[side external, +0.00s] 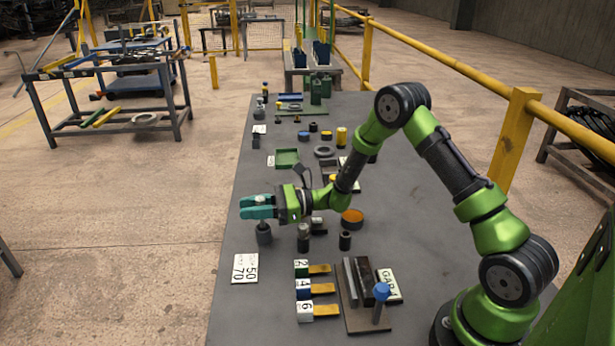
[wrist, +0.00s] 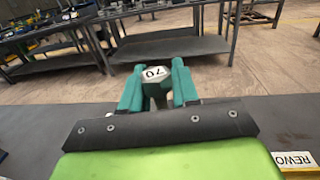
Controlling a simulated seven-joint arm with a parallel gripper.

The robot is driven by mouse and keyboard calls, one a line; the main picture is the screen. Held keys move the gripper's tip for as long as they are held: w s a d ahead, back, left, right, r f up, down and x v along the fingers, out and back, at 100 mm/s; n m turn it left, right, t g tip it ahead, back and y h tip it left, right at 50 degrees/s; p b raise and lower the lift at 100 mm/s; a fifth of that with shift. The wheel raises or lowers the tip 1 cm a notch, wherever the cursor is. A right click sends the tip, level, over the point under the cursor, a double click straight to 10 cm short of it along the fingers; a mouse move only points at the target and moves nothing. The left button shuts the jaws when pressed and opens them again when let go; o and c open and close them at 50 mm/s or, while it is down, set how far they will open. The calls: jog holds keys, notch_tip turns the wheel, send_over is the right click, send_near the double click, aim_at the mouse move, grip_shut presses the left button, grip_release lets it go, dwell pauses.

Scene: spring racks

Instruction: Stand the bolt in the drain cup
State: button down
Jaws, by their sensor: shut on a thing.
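My gripper (side external: 258,206) has teal fingers and is level over the left edge of the dark bench. In the wrist view, the fingers (wrist: 158,90) are shut on the bolt (wrist: 155,73), whose pale hex head is marked 70. In the side view, a short grey piece of the bolt's shank (side external: 263,225) shows below the fingers. A dark grey cup (side external: 264,238), which looks like the drain cup, stands upright directly beneath. The shank's lower end meets the cup's mouth in the picture; I cannot tell how deep it sits. The cup is hidden in the wrist view.
A similar dark holder with a grey top (side external: 303,240) stands just right, with a black cylinder (side external: 345,240) and an orange-topped bowl (side external: 352,218) beyond. A card reading 50 and 70 (side external: 245,268) lies in front. Numbered blocks (side external: 303,289) and a rack (side external: 360,300) stand nearer.

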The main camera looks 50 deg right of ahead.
jog(key=shift+f, duration=0.2)
jog(key=c, duration=0.8)
grip_release()
jog(key=shift+f, duration=0.1)
jog(key=v, duration=1.6)
jog(key=shift+s+d, duration=0.2)
jog(key=shift+s, duration=0.05)
jog(key=s+a+r+n+g+h, duration=0.4)
jog(key=s+a+r+n+g, duration=0.55)
jog(key=a+n, duration=0.3)
jog(key=s+r+n+t+h, duration=0.2)
jog(key=s+n, duration=0.1)
jog(key=s+d+r+n+t+h, duration=0.1)
jog(key=s+r+n+h, duration=0.1)
jog(key=r+n+h, duration=0.1)
jog(key=s+d+r+n+t+h, duration=0.1)
jog(key=s+r+n+t+h, duration=0.1)
jog(key=s+r+n+h, duration=0.1)
jog(key=shift+s+t, duration=0.35)
